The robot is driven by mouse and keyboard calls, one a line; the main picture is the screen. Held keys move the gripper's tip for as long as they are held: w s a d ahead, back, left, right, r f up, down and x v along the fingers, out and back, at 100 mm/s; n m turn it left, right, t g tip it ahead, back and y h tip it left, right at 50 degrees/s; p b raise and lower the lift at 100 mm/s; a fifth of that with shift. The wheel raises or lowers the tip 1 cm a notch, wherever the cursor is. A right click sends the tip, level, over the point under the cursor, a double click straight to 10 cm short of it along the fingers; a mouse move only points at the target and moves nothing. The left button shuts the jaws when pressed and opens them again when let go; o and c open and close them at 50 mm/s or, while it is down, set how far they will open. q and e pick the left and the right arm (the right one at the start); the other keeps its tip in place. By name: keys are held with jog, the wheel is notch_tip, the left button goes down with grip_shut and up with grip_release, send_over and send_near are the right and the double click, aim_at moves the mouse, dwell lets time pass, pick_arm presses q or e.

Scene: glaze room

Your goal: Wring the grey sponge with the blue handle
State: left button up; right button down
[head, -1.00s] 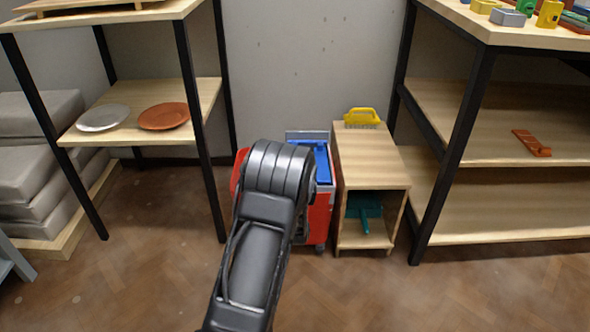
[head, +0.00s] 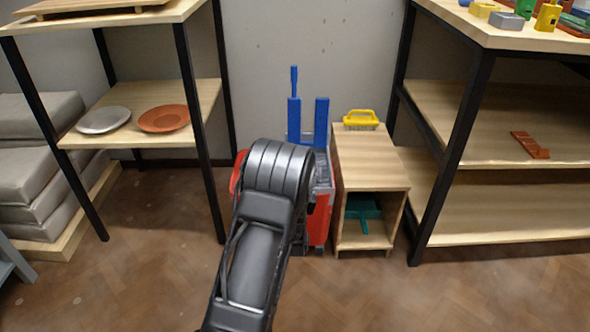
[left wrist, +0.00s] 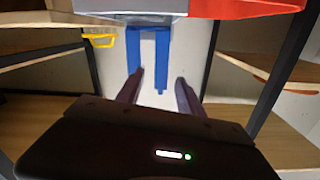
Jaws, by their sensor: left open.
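The blue handle (head: 294,112) stands upright on a red and grey cart or bucket (head: 319,218) by the back wall, as a two-pronged frame with a thin grip on its left prong. In the left wrist view, which is upside down, the blue handle (left wrist: 163,60) hangs into the picture below a grey part (left wrist: 130,7). I cannot tell whether that grey part is the sponge. My left gripper (left wrist: 160,84) is open; its fingers show either side of the thin grip's end, with no visible contact. In the head view my arm hides the gripper and part of the cart. My right gripper is out of view.
A wooden cabinet (head: 371,165) stands close on the cart's right, with a yellow brush (head: 361,120) on top and a teal item (head: 363,210) inside. Shelf units flank both sides; the left one holds two plates (head: 164,118). The floor in front is clear.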

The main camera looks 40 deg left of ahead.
pick_arm(q)
jog(key=p+v, duration=0.1)
jog(key=v, duration=0.4)
jog(key=shift+s+d, duration=0.1)
dwell(0.3)
